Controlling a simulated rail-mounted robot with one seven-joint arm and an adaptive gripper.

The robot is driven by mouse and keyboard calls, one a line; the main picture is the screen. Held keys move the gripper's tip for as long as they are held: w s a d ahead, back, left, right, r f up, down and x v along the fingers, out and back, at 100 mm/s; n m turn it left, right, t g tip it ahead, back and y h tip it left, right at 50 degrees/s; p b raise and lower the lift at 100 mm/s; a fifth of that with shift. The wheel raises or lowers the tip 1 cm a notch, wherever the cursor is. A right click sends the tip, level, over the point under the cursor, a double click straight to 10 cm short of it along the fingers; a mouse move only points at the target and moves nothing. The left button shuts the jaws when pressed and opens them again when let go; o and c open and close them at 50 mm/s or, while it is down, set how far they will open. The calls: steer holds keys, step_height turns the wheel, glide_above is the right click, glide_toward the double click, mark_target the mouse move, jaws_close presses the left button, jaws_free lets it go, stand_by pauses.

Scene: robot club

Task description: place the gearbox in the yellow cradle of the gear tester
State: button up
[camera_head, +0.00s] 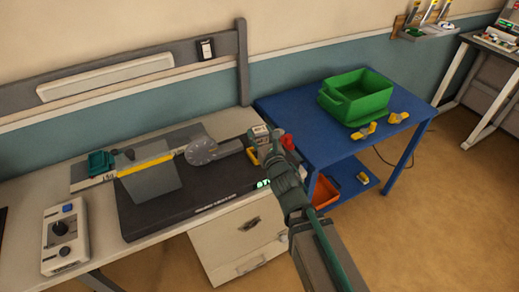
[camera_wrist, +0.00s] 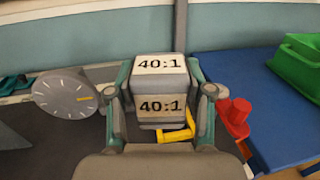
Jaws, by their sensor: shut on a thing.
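The gearbox (camera_wrist: 160,80), a grey box with white labels reading 40:1, is between the fingers of my gripper (camera_wrist: 161,92), which is shut on it. In the head view the gearbox (camera_head: 261,131) is at the end of my arm, at the right end of the gear tester. The tester has a dark base (camera_head: 150,215) and a round grey dial (camera_head: 201,151). Part of the yellow cradle (camera_wrist: 178,135) shows below and right of the gearbox; in the head view a bit of yellow (camera_head: 252,157) shows beside my gripper. Whether the gearbox touches the cradle is hidden.
A red knob (camera_wrist: 234,117) stands close to the right of my gripper. A grey plate with a yellow edge (camera_head: 150,185) stands on the tester. A control box (camera_head: 65,238) is at left. A blue table (camera_head: 310,125) at right holds a green bin (camera_head: 352,100) and yellow pieces (camera_head: 363,131).

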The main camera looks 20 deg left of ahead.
steer(key=s+a+n+g+y+p, duration=0.1)
steer(key=s+a+n+g+y, duration=0.1)
steer(key=s+a, duration=0.4)
steer(key=w+d+f, duration=0.1)
steer(key=w+f, duration=0.2)
steer(key=w, duration=0.1)
steer(key=w+d+f+b, duration=0.1)
steer(key=w+f, duration=0.2)
steer(key=w, duration=0.1)
steer(key=w+d+f+b, duration=0.1)
steer(key=w+f, duration=0.2)
steer(key=w, duration=0.1)
steer(key=shift+w+d+f, duration=0.2)
steer(key=shift+w, duration=0.15)
steer(key=f, duration=0.3)
steer(key=shift+w, duration=0.25)
steer(key=shift+d+f, duration=0.1)
steer(key=shift+f, duration=0.2)
steer(key=shift+f+b, duration=0.2)
steer(key=shift+b, duration=0.3)
steer(key=o, duration=1.4)
steer(key=shift+c, duration=0.2)
